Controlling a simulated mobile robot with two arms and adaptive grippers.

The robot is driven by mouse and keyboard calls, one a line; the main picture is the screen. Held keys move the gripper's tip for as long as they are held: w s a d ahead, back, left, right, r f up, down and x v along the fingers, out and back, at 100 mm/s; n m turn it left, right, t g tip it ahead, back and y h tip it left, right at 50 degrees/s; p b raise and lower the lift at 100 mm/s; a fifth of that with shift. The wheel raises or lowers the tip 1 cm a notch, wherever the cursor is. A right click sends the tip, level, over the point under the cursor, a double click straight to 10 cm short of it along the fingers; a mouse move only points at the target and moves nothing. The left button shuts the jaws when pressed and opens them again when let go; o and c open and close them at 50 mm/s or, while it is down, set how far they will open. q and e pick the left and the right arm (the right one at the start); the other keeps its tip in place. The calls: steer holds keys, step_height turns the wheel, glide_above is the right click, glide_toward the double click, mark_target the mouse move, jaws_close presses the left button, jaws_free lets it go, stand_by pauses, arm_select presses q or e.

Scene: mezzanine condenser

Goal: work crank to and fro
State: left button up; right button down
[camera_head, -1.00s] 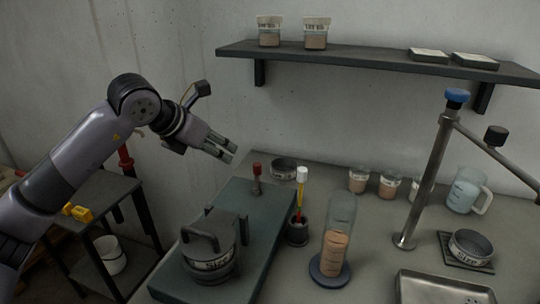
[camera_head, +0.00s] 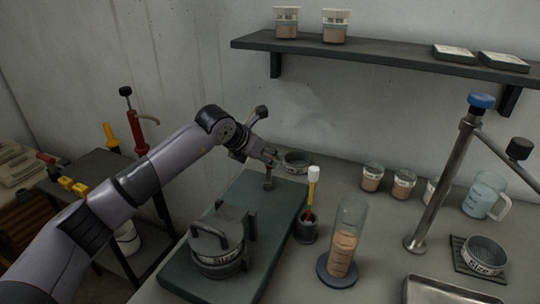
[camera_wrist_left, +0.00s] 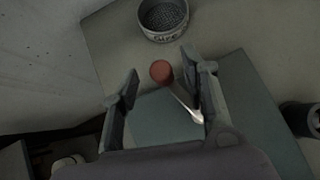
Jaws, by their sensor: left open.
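The crank with its red knob (camera_wrist_left: 161,71) and pale metal shaft (camera_wrist_left: 187,106) shows in the left wrist view. In the head view its short post (camera_head: 268,181) stands at the far end of the green base plate (camera_head: 272,207), and the knob is hidden behind my gripper. My left gripper (camera_head: 268,158) is open over the top of the crank. In the left wrist view its two fingers (camera_wrist_left: 160,67) stand on either side of the knob, with gaps visible. I cannot tell whether either finger touches it. My right gripper is not in view.
A lidded sieve pot (camera_head: 217,247) stands on the near part of the plate. A holder with a yellow tool (camera_head: 312,190), a glass cylinder (camera_head: 347,240) and a metal stand (camera_head: 440,185) stand to the right. A round sieve (camera_head: 297,161) lies just behind the crank.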

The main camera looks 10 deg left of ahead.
mark_target(270, 157)
arm_select(q)
steer(key=shift+x, duration=1.55)
jaws_close()
